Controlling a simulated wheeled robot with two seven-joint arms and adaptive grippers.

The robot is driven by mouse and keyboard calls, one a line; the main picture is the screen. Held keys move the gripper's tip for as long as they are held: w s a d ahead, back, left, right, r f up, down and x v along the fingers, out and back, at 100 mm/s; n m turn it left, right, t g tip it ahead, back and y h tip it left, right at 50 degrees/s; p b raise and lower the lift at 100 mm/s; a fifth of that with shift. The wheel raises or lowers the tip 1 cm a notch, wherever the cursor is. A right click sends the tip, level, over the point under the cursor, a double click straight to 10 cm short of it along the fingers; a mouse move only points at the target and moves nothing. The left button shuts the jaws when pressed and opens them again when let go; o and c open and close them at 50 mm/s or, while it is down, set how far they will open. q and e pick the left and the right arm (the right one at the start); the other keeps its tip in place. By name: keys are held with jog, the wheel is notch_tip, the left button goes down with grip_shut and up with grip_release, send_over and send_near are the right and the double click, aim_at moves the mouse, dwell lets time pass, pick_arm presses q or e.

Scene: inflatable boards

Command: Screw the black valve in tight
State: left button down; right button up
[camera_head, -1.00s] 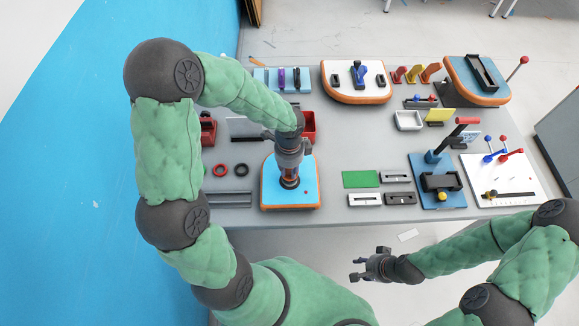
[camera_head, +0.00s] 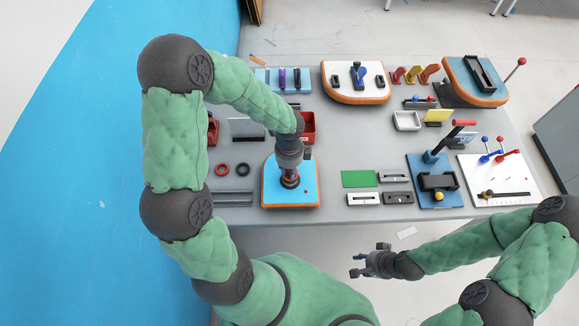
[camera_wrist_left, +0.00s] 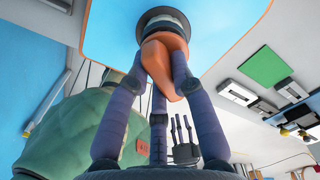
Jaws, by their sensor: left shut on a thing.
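A blue inflatable board (camera_head: 307,188) with an orange edge lies at the front of the table. The black valve (camera_head: 289,183) shows as a dark round collar on the board, below my left gripper (camera_head: 290,173). In the left wrist view the valve's dark collar (camera_wrist_left: 163,20) sits against the blue board (camera_wrist_left: 220,25), with an orange part (camera_wrist_left: 163,62) below it. My left gripper (camera_wrist_left: 165,78) has its fingers closed around that orange part. Its thread and seat are hidden. My right gripper (camera_head: 362,263) is open and empty in front of the table.
A red ring (camera_head: 222,170) and a black ring (camera_head: 243,170) lie left of the board. A red box (camera_head: 309,122) stands behind it. A green sheet (camera_head: 358,179) and several grey blocks lie to the right. A white-topped board (camera_head: 345,92) is at the back.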

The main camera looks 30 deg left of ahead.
dwell(0.5)
pick_arm(q)
jog(key=shift+r+m+p, duration=0.1)
jog(key=shift+m+p, duration=1.1)
jog(key=shift+m, duration=0.2)
jog(key=shift+m+p, duration=0.35)
jog(key=shift+m, duration=0.15)
jog(key=shift+a+m+p, duration=0.1)
jog(key=shift+m+p, duration=0.3)
jog(key=shift+p, duration=0.1)
jog(key=shift+m+p, duration=1)
jog(key=shift+m, duration=0.3)
